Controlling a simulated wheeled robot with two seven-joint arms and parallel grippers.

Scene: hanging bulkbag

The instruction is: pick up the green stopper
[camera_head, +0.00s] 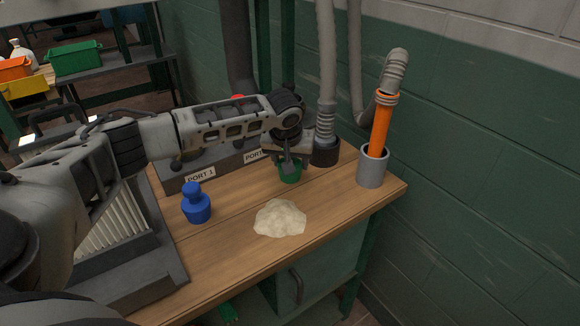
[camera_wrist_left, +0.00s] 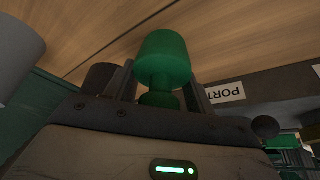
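The green stopper (camera_head: 290,174) is at the far side of the wooden table, in front of the grey port block, under my left gripper (camera_head: 286,160). In the left wrist view the stopper (camera_wrist_left: 165,58) is upright relative to the gripper, its narrow knob between the two fingers and its wide body beyond. My left gripper (camera_wrist_left: 163,82) is around the stopper with its fingers apart, and gaps show beside the knob. Whether the fingertips touch the wide body is hard to see. Whether the stopper's base touches the table is also unclear. My right gripper is not in view.
A blue stopper (camera_head: 196,205) stands on the table (camera_head: 240,270) at left. A pale powder heap (camera_head: 280,218) lies in the middle. A grey cylinder (camera_head: 372,166) holding an orange hose end (camera_head: 382,125) stands at right. The port block (camera_head: 222,162) is behind.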

